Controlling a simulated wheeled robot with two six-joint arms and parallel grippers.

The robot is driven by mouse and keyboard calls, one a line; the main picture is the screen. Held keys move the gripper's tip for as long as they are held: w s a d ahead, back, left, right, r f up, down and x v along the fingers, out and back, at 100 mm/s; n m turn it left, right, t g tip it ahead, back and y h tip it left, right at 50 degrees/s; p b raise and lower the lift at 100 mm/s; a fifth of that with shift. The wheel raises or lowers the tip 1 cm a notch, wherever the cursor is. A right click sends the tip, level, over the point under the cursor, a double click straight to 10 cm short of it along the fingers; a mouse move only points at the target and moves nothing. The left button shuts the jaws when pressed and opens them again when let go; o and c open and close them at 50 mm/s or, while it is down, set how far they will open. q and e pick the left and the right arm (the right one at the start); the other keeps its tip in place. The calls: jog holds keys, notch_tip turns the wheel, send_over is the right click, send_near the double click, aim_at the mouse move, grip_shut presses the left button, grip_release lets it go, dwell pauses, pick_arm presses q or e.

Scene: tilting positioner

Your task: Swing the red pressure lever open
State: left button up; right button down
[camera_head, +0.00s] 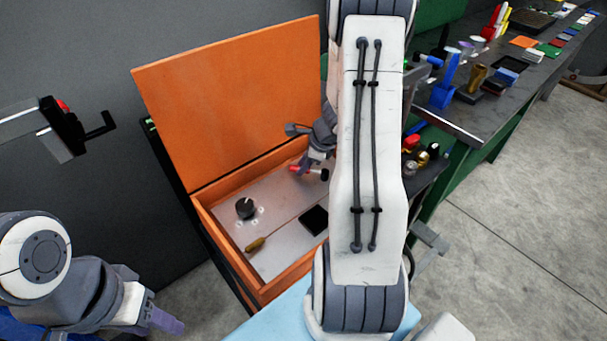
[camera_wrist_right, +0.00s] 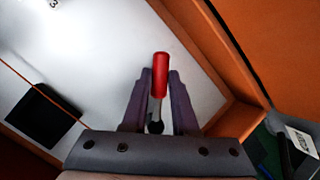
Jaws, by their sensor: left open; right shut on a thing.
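The red pressure lever (camera_wrist_right: 160,72) has a red grip on a metal shaft, with a dark round part at its lower end in the right wrist view. In the head view its red end (camera_head: 294,169) shows beside my right gripper (camera_head: 312,166), inside the open orange box. My right gripper (camera_wrist_right: 159,82) is shut on the lever, one finger on each side, with the red tip sticking out beyond them. My right arm hides part of the box and the lever's surroundings in the head view. My left gripper (camera_head: 165,320) is open and empty at the lower left.
The orange box (camera_head: 292,290) has its lid (camera_head: 235,95) raised. Its grey panel bears a black knob (camera_head: 245,208), a small brass-coloured handle (camera_head: 255,244) and a black square (camera_head: 314,219). A workbench (camera_head: 478,115) with tools and parts stands at right.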

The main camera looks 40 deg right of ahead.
jog(key=shift+w+d+m+h+b, duration=0.35)
jog(key=shift+d+m+h, duration=0.1)
jog(key=shift+m, duration=0.6)
jog(key=shift+w+d+m+h+b, duration=0.25)
jog(key=shift+d+m+h, duration=0.2)
jog(key=shift+m, duration=0.6)
jog(key=shift+w+d, duration=0.1)
jog(key=c, duration=0.7)
grip_release()
jog(key=shift+r, duration=0.1)
jog(key=p+v, duration=0.5)
jog(key=v, duration=0.5)
jog(key=shift+s+r, duration=0.1)
jog(key=shift+s, duration=0.1)
jog(key=shift+w, duration=0.1)
